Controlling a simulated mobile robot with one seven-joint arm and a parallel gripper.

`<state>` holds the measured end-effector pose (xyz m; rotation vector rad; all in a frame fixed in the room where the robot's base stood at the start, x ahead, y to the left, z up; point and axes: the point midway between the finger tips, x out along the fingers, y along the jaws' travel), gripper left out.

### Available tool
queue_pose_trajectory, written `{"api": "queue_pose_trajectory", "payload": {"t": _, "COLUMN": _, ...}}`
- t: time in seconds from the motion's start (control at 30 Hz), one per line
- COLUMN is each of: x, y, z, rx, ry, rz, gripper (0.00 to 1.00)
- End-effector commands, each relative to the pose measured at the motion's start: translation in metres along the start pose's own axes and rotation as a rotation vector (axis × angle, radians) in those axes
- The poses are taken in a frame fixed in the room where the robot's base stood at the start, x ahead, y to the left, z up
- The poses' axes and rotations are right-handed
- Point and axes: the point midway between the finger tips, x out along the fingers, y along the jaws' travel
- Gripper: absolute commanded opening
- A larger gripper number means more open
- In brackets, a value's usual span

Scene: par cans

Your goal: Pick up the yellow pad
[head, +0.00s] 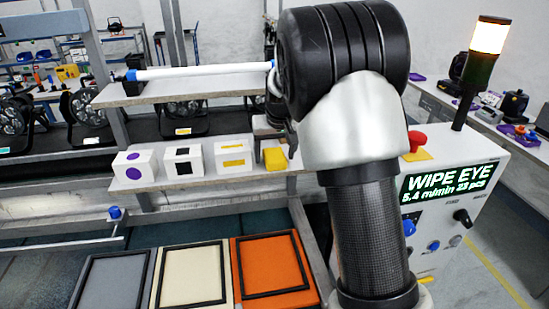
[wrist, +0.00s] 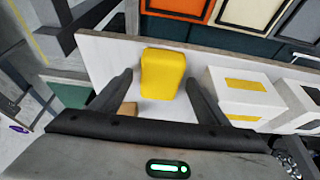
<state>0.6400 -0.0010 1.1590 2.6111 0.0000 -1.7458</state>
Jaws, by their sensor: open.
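The yellow pad (head: 275,159) is a small rounded block at the right end of a row on the white shelf, partly covered by my arm in the head view. In the wrist view the yellow pad (wrist: 162,72) shows between the two dark fingers of my gripper (wrist: 160,78). The fingers are open, one on each side, with a gap to the pad on both sides. I cannot tell how far above the shelf the fingertips are. In the head view my gripper is mostly hidden behind my arm.
White boxes stand left of the pad; the nearest, with a yellow patch (head: 234,158), is close to it. It also shows in the wrist view (wrist: 246,96). An upper shelf (head: 190,88) carries a white-and-blue tube (head: 200,71). Grey, cream and orange framed trays (head: 311,265) lie in front.

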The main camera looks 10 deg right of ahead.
Motion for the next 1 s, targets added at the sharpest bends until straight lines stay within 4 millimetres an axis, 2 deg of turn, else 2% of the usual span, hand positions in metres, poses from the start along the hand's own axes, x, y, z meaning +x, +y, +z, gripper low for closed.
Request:
{"api": "queue_pose_trajectory", "payload": {"t": 0.23, "x": 0.002, "y": 0.000, "z": 0.000, "rx": 0.000, "ry": 0.000, "rz": 0.000, "gripper": 0.69}}
{"api": "queue_pose_trajectory", "payload": {"t": 0.5, "x": 0.002, "y": 0.000, "z": 0.000, "rx": 0.000, "ry": 0.000, "rz": 0.000, "gripper": 0.25}}
{"api": "queue_pose_trajectory", "payload": {"t": 0.77, "x": -0.001, "y": 0.000, "z": -0.001, "rx": 0.000, "ry": 0.002, "rz": 0.000, "gripper": 0.25}}
{"api": "queue_pose_trajectory", "payload": {"t": 0.87, "x": -0.010, "y": 0.000, "z": -0.006, "rx": 0.001, "ry": 0.004, "rz": -0.001, "gripper": 0.25}}
{"api": "queue_pose_trajectory", "payload": {"t": 1.0, "x": -0.035, "y": 0.000, "z": -0.016, "rx": 0.000, "ry": 0.005, "rz": -0.001, "gripper": 0.25}}
